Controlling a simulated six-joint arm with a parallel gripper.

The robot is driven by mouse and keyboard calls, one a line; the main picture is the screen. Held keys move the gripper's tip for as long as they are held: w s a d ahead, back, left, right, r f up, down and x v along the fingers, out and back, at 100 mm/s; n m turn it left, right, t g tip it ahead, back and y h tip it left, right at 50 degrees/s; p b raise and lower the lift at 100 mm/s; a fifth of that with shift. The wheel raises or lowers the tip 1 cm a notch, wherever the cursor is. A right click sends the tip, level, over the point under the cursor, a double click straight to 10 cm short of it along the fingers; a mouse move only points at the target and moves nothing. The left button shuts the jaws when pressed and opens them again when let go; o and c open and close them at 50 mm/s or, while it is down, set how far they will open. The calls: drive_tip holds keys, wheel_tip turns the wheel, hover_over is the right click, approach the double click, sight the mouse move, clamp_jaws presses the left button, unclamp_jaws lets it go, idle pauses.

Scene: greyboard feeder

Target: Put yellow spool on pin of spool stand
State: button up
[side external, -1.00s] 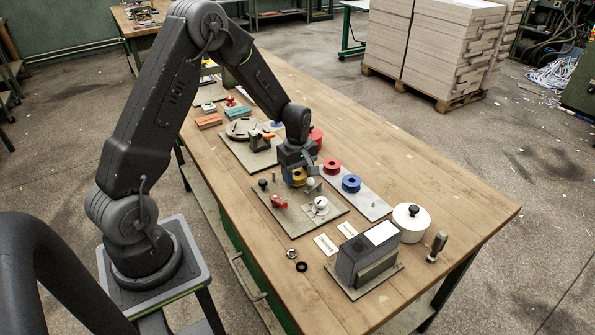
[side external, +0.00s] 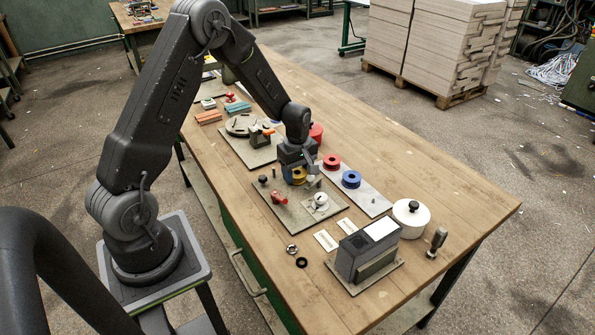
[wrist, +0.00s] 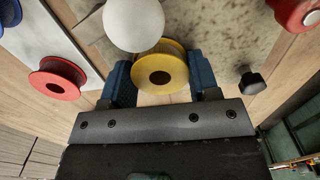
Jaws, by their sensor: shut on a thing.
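The yellow spool (side external: 299,177) is between the fingers of my gripper (side external: 298,172), over the far part of a grey fixture board. In the wrist view my gripper (wrist: 161,80) has one blue finger on each side of the yellow spool (wrist: 180,62), shut on it, and its centre hole faces the camera. The spool stand looks to be the pale strip (side external: 373,205) to the right, with a red spool (side external: 332,162) and a blue spool (side external: 351,179) on it. I cannot clearly make out a bare pin. Whether the yellow spool touches the board below is hidden.
A white ball (wrist: 133,22) is close to the held spool. A grey box (side external: 367,252) and white pot (side external: 410,218) stand at right.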

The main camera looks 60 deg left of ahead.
idle(0.4)
drive_tip(key=o, duration=1)
wheel_tip(320, 180, up, 14)
drive_tip(key=shift+f, duration=0.15)
